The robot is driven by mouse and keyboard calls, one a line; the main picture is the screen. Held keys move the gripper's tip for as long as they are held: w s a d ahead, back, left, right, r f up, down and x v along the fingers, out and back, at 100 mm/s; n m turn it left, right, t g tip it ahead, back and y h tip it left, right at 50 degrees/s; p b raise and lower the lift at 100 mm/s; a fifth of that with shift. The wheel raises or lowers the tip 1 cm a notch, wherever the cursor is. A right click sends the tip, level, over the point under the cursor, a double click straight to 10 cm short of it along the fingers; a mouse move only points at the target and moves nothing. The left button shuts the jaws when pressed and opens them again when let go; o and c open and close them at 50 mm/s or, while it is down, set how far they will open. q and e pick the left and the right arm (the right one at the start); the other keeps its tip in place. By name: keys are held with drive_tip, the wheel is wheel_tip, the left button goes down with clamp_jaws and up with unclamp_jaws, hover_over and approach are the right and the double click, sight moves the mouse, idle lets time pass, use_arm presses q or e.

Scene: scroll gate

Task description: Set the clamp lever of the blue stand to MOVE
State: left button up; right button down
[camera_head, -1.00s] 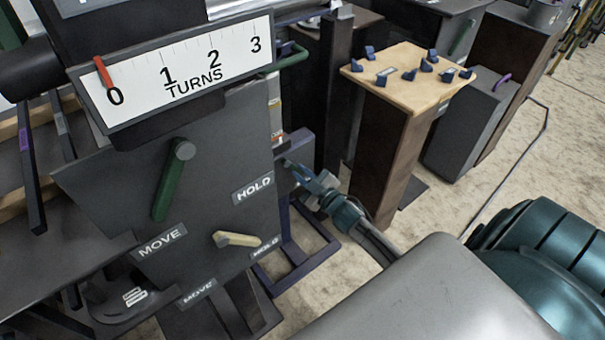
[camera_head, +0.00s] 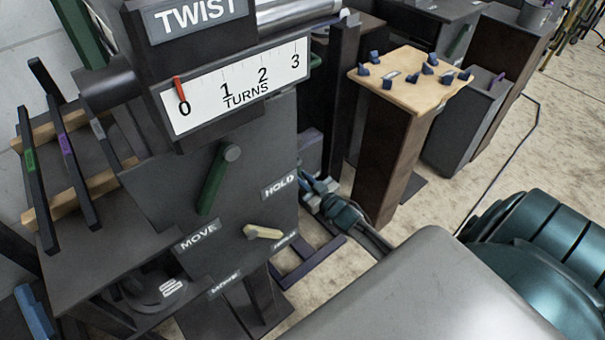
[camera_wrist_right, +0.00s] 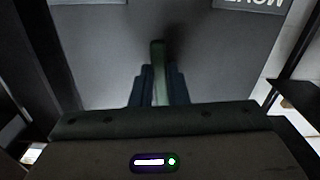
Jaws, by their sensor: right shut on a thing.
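My right gripper (camera_head: 312,190) is beside the right edge of a large grey panel, at the dark blue stand (camera_head: 310,262). Most of that stand is hidden behind the panel; its base frame shows on the floor. In the right wrist view, the two dark blue fingers (camera_wrist_right: 158,88) are shut on a green lever (camera_wrist_right: 158,58), one on each side. Behind it is a flat grey plate (camera_wrist_right: 100,40). A white label (camera_wrist_right: 252,4) stands upside down at its top right, cut off, and appears to read MOVE. My left gripper is not in view.
The near grey panel (camera_head: 260,150) has its own green lever (camera_head: 213,182), a cream lever (camera_head: 262,232) and HOLD and MOVE labels. Its scale pointer (camera_head: 179,90) is at 0. A wooden-topped pedestal (camera_head: 410,75) with several blue pieces stands right.

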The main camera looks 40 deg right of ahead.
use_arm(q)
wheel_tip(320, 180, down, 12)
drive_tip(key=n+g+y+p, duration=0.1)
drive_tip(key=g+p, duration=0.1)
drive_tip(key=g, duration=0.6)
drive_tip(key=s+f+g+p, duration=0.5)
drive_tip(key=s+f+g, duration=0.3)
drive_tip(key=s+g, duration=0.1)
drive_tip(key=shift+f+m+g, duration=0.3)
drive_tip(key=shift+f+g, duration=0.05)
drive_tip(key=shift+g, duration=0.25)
use_arm(e)
drive_tip(key=shift+s+a+r+m, duration=0.1)
drive_tip(key=shift+a+r+m, duration=0.1)
drive_tip(key=shift+a+m, duration=1)
drive_tip(key=shift+s+a+r+m, duration=0.1)
drive_tip(key=shift+a+r+m, duration=0.3)
drive_tip(key=shift+m, duration=1.25)
drive_tip(key=shift+a+r+m, duration=0.1)
drive_tip(key=shift+a+m, duration=0.95)
drive_tip(key=shift+m, duration=0.4)
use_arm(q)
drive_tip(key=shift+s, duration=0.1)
use_arm(e)
drive_tip(key=c, duration=1.4)
unclamp_jaws()
